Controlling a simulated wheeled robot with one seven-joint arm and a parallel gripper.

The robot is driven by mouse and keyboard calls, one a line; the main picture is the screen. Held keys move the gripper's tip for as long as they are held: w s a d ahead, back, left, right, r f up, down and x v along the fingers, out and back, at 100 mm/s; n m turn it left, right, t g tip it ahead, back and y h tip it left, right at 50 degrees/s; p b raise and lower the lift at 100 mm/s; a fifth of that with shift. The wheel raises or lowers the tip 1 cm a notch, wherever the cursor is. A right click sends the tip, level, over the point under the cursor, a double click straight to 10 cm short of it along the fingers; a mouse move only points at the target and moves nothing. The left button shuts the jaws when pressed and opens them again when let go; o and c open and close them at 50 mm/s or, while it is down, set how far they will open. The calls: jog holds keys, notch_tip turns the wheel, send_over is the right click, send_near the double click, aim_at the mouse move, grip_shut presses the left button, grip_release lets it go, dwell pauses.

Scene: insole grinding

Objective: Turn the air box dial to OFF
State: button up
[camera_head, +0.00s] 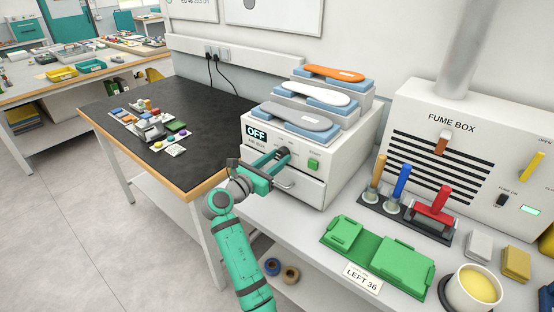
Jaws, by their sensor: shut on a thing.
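The air box (328,178) is a white unit on the bench, with a black sign reading OFF (257,134) at the upper left of its front. My green arm reaches up from the bottom to this front. My gripper (279,155) is shut on the air box dial, right of the OFF sign. The fingers cover most of the dial, so I cannot see its pointer. A green button (313,163) sits right of the gripper. A drawer with a metal handle (286,184) is below it.
Insoles in orange, white and grey (303,117) rest on blue blocks on stepped shelves atop the air box. The fume box (447,118) stands right. Handled tools (402,180), a green mould (408,257) and a yellow-filled cup (476,285) occupy the bench. A dark-topped table (205,110) is left.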

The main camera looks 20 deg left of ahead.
jog(key=shift+f, duration=0.15)
jog(key=o, duration=1)
jog(key=shift+s, duration=0.1)
jog(key=v, duration=1)
jog(key=shift+s+a, duration=0.15)
jog(key=shift+s, duration=0.15)
